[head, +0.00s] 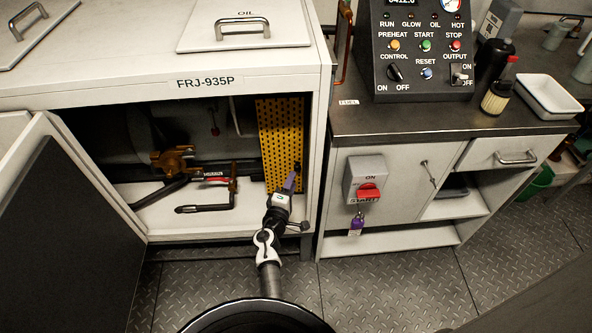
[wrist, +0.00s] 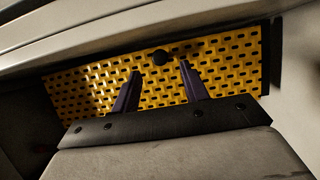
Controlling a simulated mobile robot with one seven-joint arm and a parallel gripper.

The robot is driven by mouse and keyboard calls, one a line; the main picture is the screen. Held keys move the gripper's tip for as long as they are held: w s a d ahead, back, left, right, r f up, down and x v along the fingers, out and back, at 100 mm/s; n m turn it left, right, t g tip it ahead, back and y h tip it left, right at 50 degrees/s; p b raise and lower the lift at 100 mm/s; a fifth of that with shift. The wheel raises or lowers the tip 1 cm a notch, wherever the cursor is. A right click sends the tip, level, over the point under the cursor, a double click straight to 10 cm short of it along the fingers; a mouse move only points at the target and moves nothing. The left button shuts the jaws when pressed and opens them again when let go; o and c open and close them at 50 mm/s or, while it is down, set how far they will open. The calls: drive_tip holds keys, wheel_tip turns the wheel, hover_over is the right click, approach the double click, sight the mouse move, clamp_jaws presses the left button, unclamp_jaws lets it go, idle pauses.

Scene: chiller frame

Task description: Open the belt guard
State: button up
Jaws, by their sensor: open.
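The belt guard (head: 281,130) is a yellow perforated panel at the right side of the open cabinet bay. It looks closed in the head view and fills much of the wrist view (wrist: 85,88). A round black knob (wrist: 160,57) sits near the guard's edge. My gripper (head: 293,178) reaches into the bay in front of the guard's lower part. In the wrist view its two purple fingers (wrist: 160,72) are spread, with the knob between and slightly beyond their tips. Nothing is held. I cannot tell whether the fingers touch the guard.
The cabinet door (head: 75,220) stands open at the left. Inside the bay are a brass-coloured fitting (head: 174,160) and a dark bent pipe (head: 215,204). The bay's right post (head: 319,150) is close beside my gripper. A counter unit with a red switch (head: 367,193) stands to the right.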

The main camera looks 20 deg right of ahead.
sight(297, 170)
drive_tip(key=x, duration=0.5)
drive_tip(key=shift+w+d, duration=0.15)
drive_tip(key=shift+w, duration=0.1)
clamp_jaws()
